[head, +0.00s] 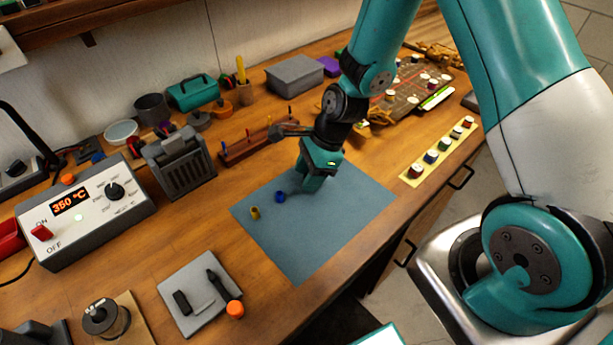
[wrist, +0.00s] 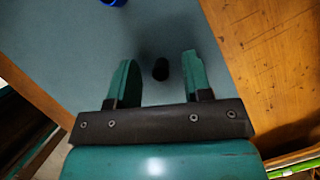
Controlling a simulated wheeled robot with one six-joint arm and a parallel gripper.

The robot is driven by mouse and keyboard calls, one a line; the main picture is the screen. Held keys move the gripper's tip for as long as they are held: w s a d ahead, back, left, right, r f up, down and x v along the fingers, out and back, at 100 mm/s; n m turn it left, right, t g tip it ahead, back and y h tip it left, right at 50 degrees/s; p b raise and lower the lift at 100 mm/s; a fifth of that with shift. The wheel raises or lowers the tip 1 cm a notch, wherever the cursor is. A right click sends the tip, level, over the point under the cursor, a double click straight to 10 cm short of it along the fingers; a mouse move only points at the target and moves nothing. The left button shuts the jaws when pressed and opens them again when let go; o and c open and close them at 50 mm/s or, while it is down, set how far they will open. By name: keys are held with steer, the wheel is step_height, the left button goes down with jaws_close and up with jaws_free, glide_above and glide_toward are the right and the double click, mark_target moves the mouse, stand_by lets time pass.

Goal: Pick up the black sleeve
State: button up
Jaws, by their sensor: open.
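The black sleeve (wrist: 160,69) shows in the wrist view as a small dark cylinder on the blue-grey mat (wrist: 60,50). It lies between the two fingers of my gripper (wrist: 158,78), nearer the right finger, with a gap on each side. My gripper is open and points down at the mat. In the head view my gripper (head: 312,184) is over the back part of the mat (head: 330,225), and the sleeve is hidden behind it.
A blue sleeve (head: 280,197) and a yellow sleeve (head: 255,212) stand on the mat left of my gripper. A yellow strip (head: 438,155) with several coloured pieces lies to the right. A grey tray (head: 199,295) with tools lies at the front left. The mat's front is clear.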

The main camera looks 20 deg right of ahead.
jaws_close()
steer(key=shift+r, duration=0.1)
